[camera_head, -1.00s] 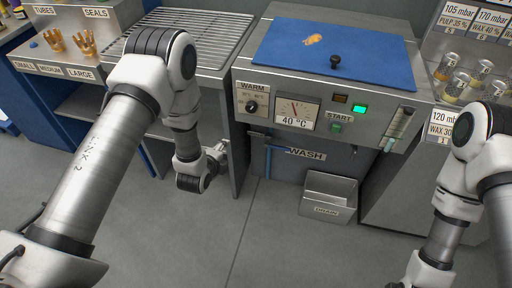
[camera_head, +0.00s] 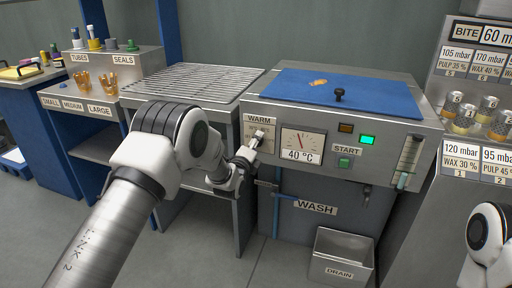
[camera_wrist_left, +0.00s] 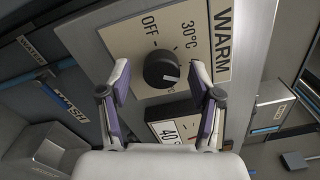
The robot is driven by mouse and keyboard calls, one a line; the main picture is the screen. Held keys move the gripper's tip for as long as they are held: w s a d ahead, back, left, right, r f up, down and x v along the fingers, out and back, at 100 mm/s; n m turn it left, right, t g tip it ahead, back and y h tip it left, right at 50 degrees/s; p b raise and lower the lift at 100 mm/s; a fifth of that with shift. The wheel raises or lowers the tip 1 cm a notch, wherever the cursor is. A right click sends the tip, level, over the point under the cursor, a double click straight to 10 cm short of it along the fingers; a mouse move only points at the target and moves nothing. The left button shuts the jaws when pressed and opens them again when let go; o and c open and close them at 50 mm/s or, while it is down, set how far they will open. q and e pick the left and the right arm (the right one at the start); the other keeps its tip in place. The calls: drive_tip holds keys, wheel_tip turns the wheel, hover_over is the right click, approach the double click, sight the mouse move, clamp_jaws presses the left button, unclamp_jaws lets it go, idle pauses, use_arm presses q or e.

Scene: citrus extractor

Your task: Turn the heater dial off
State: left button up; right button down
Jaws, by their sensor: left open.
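The heater dial (camera_wrist_left: 161,70) is a round black knob with a white pointer mark on a cream WARM plate (camera_wrist_left: 140,45), which also shows in the head view (camera_head: 259,119). In the left wrist view the mark points to the lower right, away from the OFF and 30°C labels. My left gripper (camera_head: 252,148) is at the plate and hides the dial in the head view. In the wrist view its open fingers (camera_wrist_left: 159,75) appear on either side of the dial; contact is not clear. My right gripper is out of view.
A blue lid (camera_head: 300,87) with a black knob lies on top. A DRAIN bin (camera_head: 342,256) stands below; a slatted rack (camera_head: 195,82) is left.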

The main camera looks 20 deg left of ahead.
use_arm(q)
drive_tip(key=shift+w, duration=0.5)
drive_tip(key=c, duration=1.1)
drive_tip(key=shift+c, duration=0.2)
drive_tip(key=shift+n, duration=0.3)
drive_tip(key=n+p, duration=0.2)
drive_tip(key=n, duration=2.1)
drive_tip(key=shift+s+f, duration=0.1)
drive_tip(key=shift+n, duration=0.3)
